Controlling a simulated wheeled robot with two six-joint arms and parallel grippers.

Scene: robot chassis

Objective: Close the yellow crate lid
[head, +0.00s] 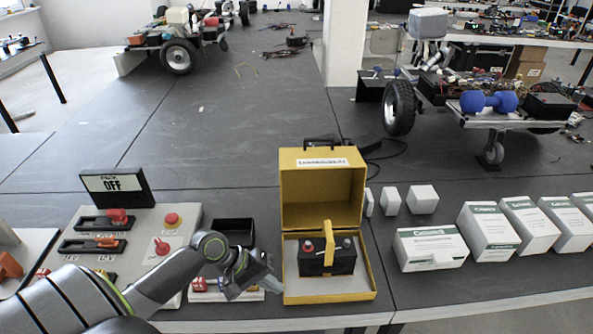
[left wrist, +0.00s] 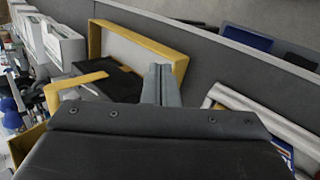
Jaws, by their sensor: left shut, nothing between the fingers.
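The yellow crate (head: 330,297) stands near the front edge of the table, and its rim also shows in the left wrist view (left wrist: 145,42). A black battery (head: 315,263) with red and grey terminals sits inside the crate. A yellow strap (head: 327,240) rises over the battery. My left gripper (head: 268,286) is shut and empty, just left of the crate; its fingertips show in the left wrist view (left wrist: 160,85). My right gripper is not in view.
A control panel (head: 140,235) with switches and a red button lies to the left, with an "OFF" display (head: 115,187) behind it. A black bin (head: 233,231) stands left of the crate. Several white boxes (head: 430,248) stand to the right. The table behind the lid is mostly clear.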

